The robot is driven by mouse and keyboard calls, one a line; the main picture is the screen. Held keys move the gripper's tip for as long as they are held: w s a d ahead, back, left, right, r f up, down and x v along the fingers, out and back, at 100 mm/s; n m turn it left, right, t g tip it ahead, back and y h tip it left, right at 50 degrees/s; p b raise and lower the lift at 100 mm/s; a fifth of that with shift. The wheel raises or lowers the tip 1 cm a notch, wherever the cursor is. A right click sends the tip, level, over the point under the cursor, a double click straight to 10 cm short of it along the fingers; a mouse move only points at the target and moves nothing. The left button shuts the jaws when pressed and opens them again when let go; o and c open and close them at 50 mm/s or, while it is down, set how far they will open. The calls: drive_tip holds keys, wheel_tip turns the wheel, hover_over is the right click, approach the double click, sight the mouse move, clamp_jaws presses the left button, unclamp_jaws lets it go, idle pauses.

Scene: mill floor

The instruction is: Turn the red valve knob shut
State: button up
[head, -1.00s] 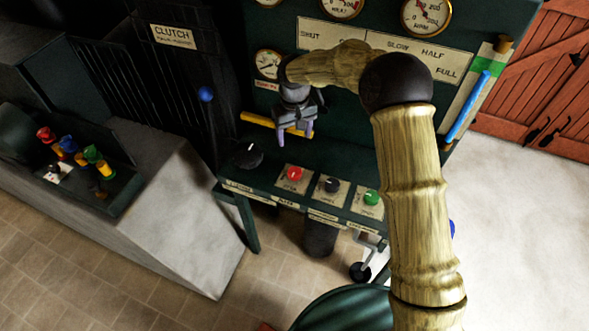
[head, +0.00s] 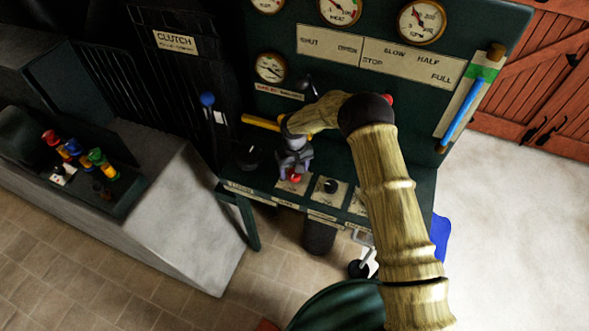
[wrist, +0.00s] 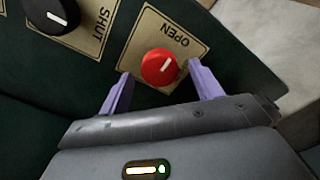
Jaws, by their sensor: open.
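The red valve knob (wrist: 158,67) sits on a cream plate (wrist: 140,50) reading OPEN, upside down in the wrist view. Its white mark points toward the OPEN lettering. In the head view the red knob (head: 293,178) shows just below my gripper (head: 293,170) on the green desk. In the wrist view my gripper (wrist: 160,70) is open, with one lilac fingertip on each side of the knob. Gaps show between both fingertips and the knob, and I cannot tell how deep the fingers reach around it.
A black knob (wrist: 50,14) with a SHUT label is beside the red one. A bigger black knob (head: 247,157) and a yellow bar (head: 260,122) stand nearby. Gauges (head: 270,67) line the panel behind. Coloured pieces (head: 75,150) sit in a bin at left. Open floor (head: 510,240) lies at right.

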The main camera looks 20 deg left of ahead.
drive_tip(key=shift+f, duration=0.7)
drive_tip(key=c, duration=1)
